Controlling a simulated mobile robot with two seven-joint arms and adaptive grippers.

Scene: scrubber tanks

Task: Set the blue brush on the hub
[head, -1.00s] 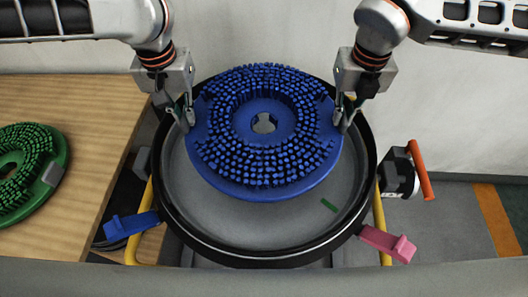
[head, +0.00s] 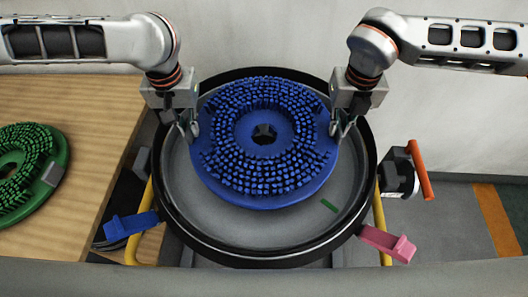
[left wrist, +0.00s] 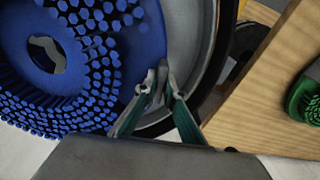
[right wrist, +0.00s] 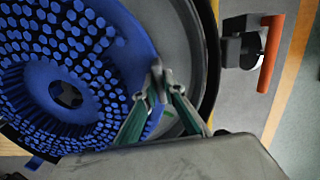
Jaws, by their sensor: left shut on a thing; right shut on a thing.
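The blue brush (head: 264,185) is a round disc with bristles facing up and a hole in its middle. It is inside the outline of the black-rimmed round tank (head: 180,225) in the head view. My left gripper (head: 193,130) is shut on the brush's left edge, and my right gripper (head: 336,128) is shut on its right edge. The brush also shows in the left wrist view (left wrist: 90,60) and the right wrist view (right wrist: 110,45). Through its hole I see something dark. The hub itself is hidden under the brush.
A green brush (head: 30,165) lies on the wooden table (head: 90,120) at the left. A blue pedal-like lever (head: 130,225) and a pink one (head: 388,243) stick out at the tank's front. An orange handle (head: 420,170) stands to the right.

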